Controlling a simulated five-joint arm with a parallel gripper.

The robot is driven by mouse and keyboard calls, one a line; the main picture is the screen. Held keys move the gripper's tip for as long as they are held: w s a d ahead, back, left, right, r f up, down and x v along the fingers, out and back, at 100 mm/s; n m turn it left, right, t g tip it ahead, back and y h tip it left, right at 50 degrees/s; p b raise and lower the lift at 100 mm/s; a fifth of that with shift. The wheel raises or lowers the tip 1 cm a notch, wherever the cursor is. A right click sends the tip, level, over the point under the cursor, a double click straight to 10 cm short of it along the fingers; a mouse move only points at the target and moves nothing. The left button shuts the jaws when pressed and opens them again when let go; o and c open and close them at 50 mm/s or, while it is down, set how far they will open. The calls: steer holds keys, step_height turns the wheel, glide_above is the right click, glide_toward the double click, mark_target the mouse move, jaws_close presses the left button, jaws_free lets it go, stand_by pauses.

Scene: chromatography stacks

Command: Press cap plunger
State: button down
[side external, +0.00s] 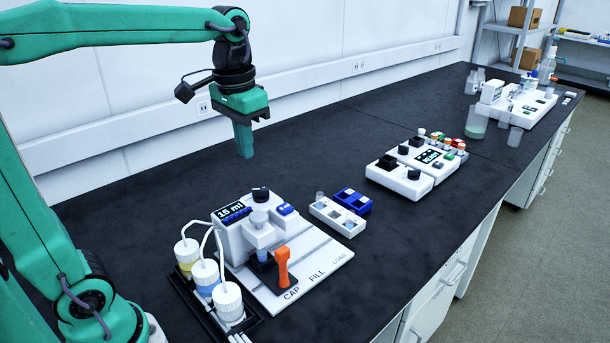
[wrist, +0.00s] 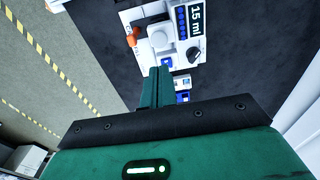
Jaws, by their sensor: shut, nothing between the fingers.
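The white dispensing station (side external: 320,270) stands on the black bench, with CAP, FILL and LOAD printed along its base. A pale round plunger-like head (side external: 259,218) sits on its upper part; I cannot tell for sure that it is the cap plunger. An orange handle (side external: 283,268) stands near the CAP label. The station also shows in the wrist view, with the orange handle (wrist: 132,37) and a white round part (wrist: 164,38). My green gripper (side external: 246,152) is shut and empty, in the air above and behind the station, touching nothing. Its fingers (wrist: 158,74) point towards the station.
White-capped bottles (side external: 228,300) with tubes stand in a black tray at the station's left. A white rack (side external: 337,217) and a blue rack (side external: 352,200) lie to its right. Another white device (side external: 400,181) stands farther right. Bench between my gripper and the back wall is clear.

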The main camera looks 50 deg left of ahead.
mark_target(256, 216)
stand_by(0.4)
steer(key=f, duration=0.9)
steer(key=w+f, duration=0.1)
steer(key=f, duration=0.4)
steer(key=shift+s+f, duration=0.1)
steer(key=shift+f, duration=0.95)
steer(key=shift+r, duration=0.1)
step_height(256, 216, up, 14)
steer(key=shift+s, duration=0.35)
steer(key=shift+s, duration=0.1)
stand_by(0.7)
